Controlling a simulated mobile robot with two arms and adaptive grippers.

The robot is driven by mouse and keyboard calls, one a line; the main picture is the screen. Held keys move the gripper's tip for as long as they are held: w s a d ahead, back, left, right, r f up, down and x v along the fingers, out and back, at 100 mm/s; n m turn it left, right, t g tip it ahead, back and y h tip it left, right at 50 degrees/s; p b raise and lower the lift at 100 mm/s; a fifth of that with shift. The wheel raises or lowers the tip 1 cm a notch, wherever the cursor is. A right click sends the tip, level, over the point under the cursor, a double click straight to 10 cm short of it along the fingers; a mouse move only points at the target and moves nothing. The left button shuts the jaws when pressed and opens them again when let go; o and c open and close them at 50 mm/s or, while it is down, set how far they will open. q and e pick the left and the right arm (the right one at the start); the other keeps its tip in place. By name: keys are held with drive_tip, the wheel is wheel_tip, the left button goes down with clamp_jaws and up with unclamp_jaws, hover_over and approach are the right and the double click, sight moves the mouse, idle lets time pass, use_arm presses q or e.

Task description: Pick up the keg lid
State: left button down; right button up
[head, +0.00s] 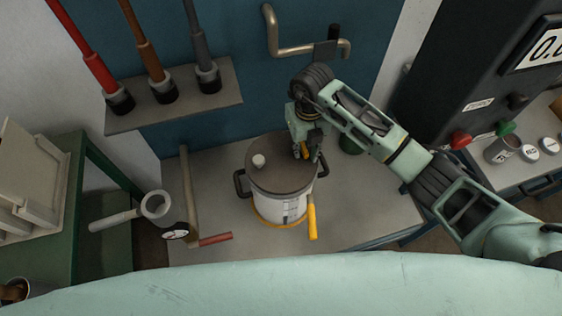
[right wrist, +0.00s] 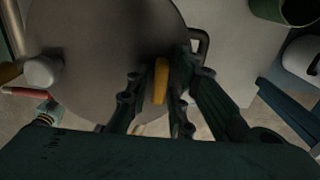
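The keg lid (head: 281,172) is a dark round disc lying level on top of the pale keg (head: 271,209). It carries a pale knob (head: 258,160) and, near its far right rim, a yellow bar. In the right wrist view the lid (right wrist: 108,45) fills the upper left and the yellow bar (right wrist: 160,82) stands between my fingertips. My right gripper (head: 307,150) reaches down onto the lid, its fingers close against both sides of the bar. The bar is partly hidden by the fingers in the head view. My left gripper is not in view.
The keg has side handles (head: 240,184) and a yellow lever (head: 312,216). A dark green container (head: 350,146) stands behind my right arm.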

clamp_jaws()
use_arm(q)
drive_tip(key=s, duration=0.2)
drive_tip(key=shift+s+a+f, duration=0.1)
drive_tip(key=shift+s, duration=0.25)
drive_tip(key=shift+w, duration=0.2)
